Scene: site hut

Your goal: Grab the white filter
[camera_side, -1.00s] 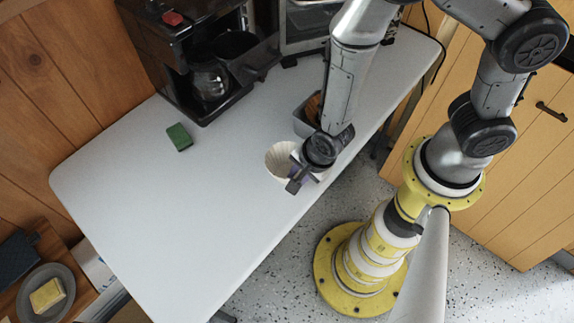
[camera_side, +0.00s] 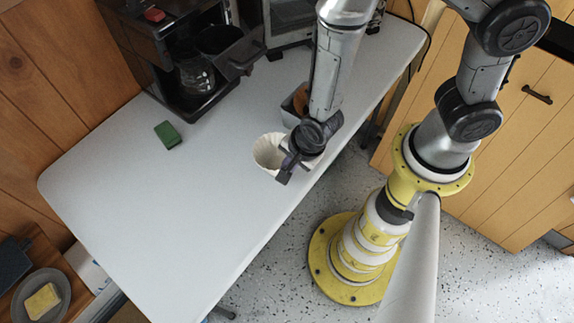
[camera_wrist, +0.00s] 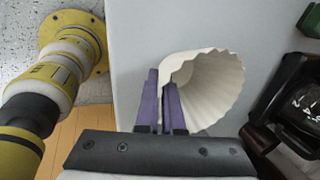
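The white filter (camera_side: 267,151) is a pleated paper cup near the front edge of the white table, left of my gripper (camera_side: 285,172) in the side view. In the wrist view, the filter (camera_wrist: 212,88) lies with its wide fluted mouth toward the right. My gripper's two purple fingers (camera_wrist: 162,100) are close together at the filter's near-left side, with a narrow strip of its white wall between them. The gripper looks shut on that wall. Whether the filter touches the table cannot be told.
A black coffee maker (camera_side: 188,50) with a glass pot stands at the back. A green sponge (camera_side: 167,134) lies on the table (camera_side: 140,220). A grey container (camera_side: 292,108) stands just behind the gripper. The table's left part is clear.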

